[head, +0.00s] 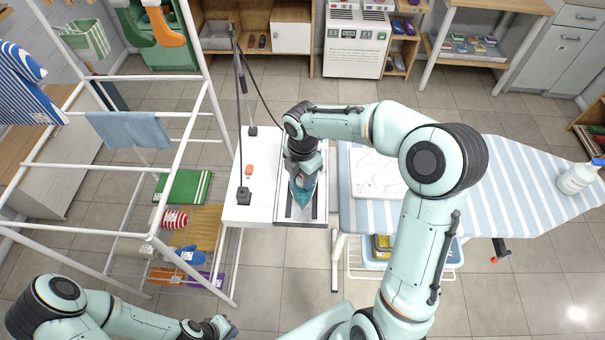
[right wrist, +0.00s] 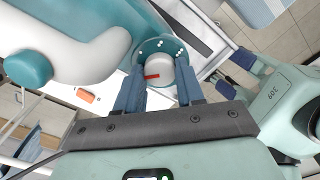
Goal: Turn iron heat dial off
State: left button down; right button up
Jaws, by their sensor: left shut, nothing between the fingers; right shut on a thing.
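The teal and white iron (head: 303,192) stands on the tray-like rest at the left end of the ironing board. My right gripper (head: 304,168) is over it and hides part of it. In the right wrist view, the iron's white and teal handle (right wrist: 95,50) fills the left side. Its heat dial (right wrist: 158,76) is a pale round knob with a red mark, set in a teal ring with white dots. The fingers of my right gripper (right wrist: 159,88) are on either side of the dial and shut on it. My left gripper (head: 226,328) is shut and empty at the bottom edge, far from the iron.
The striped ironing board (head: 525,180) extends right, with a white folded cloth (head: 375,175) and a white bottle (head: 575,179) on it. A small orange item (head: 249,172) lies on the white surface left of the iron. A white drying rack (head: 150,240) stands at left.

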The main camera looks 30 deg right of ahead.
aim_at(302, 179)
jog(key=o, duration=1)
jog(key=shift+o, duration=0.2)
pick_arm(q)
jog(key=shift+w+r+p, duration=0.45)
jog(key=shift+w+r, duration=0.15)
jog(key=shift+w, duration=0.15)
pick_arm(e)
notch_tip(302, 179, up, 13)
jog(key=shift+r, duration=0.2)
